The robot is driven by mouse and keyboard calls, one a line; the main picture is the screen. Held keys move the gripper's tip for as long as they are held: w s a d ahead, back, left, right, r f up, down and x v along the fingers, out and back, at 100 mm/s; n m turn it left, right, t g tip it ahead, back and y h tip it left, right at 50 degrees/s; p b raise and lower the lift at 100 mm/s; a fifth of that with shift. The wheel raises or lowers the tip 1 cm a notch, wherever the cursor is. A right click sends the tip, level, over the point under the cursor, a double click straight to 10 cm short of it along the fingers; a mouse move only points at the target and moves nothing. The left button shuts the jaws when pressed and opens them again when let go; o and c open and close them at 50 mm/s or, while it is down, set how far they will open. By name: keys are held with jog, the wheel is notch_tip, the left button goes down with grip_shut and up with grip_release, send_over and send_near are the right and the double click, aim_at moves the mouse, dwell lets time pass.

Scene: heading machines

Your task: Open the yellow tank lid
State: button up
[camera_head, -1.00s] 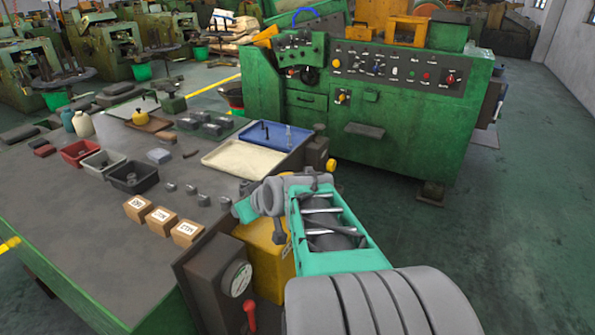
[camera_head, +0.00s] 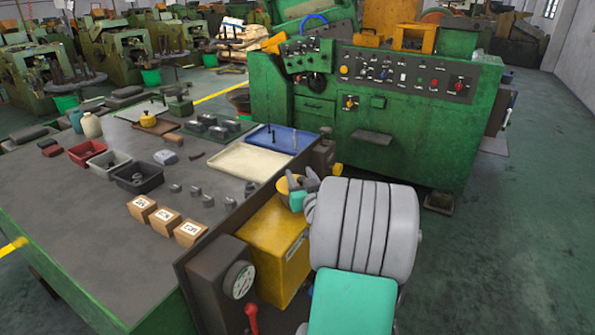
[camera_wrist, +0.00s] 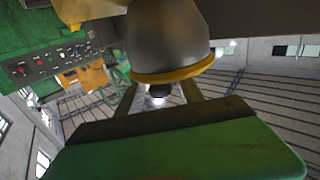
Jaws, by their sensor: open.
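The yellow tank (camera_head: 272,245) stands at the right end of the dark workbench, below and left of my arm. A small round yellow piece (camera_head: 288,184), perhaps the lid, shows above the tank's far end, right by my gripper (camera_head: 298,192). My arm hides part of this spot. In the wrist view, a dark dome with a yellow rim (camera_wrist: 172,72) fills the upper middle, close in front of my gripper (camera_wrist: 158,95). My gripper is open; whether it touches the dome or the yellow piece I cannot tell.
A dark box with a gauge (camera_head: 238,280) and a red handle (camera_head: 251,318) stand in front of the tank. The workbench (camera_head: 90,215) holds trays, labelled blocks and small parts. A green machine (camera_head: 400,130) stands behind. Floor at right is clear.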

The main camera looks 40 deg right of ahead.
jog(key=shift+w+d, duration=0.25)
jog(key=shift+w, duration=0.4)
jog(key=shift+c, duration=0.4)
grip_shut()
dwell(0.5)
